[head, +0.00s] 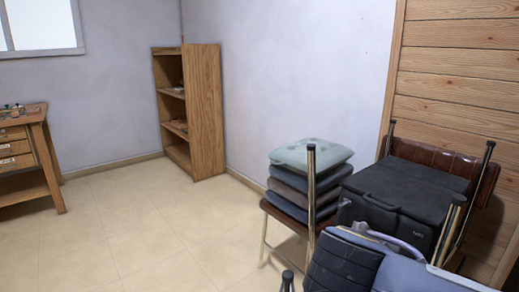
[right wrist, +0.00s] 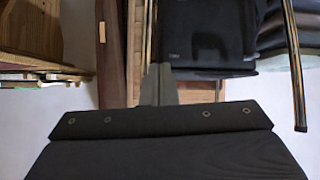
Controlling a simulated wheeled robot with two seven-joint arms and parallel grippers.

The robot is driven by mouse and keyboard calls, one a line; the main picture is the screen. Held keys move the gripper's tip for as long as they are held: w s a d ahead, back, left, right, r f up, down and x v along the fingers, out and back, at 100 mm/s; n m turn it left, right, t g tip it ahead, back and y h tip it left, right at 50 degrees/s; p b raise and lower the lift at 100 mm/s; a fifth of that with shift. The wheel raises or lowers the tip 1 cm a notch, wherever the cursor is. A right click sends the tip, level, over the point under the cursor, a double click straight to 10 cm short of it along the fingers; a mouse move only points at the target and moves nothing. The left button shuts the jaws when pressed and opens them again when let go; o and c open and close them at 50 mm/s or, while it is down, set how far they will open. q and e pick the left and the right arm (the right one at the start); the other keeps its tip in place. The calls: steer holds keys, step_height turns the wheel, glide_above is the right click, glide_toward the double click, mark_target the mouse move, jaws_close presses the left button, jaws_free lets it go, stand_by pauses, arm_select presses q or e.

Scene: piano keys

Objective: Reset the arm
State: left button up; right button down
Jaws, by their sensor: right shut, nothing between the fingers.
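No piano or keys show in either view. My right gripper (right wrist: 158,72) is in the right wrist view. Its two grey fingers lie together at the middle, shut and empty, with its dark housing filling the bottom of the picture. The fingers overlap brown wood in the background, and I cannot tell how far off that is. Neither gripper shows in the head view, and my left gripper is in no view.
In the head view, stacked cushions (head: 311,155), a black case (head: 405,190) and metal-legged chairs crowd the right. A wooden shelf (head: 205,112) stands in the corner and a wooden bench (head: 38,135) at left. The tiled floor (head: 140,225) is open.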

steer(key=s+f+n+g+y, duration=0.1)
steer(key=s+f+n+y, duration=0.4)
steer(key=f, duration=0.4)
steer(key=s+f+n+y, duration=0.2)
steer(key=s+f+y, duration=0.5)
steer(key=f, duration=0.2)
step_height(320, 180, up, 33)
steer(key=p, duration=3.2)
steer(key=shift+w+a+f+n+p, duration=0.15)
steer(key=shift+w+a+n+p, duration=0.15)
steer(key=shift+a+p, duration=0.15)
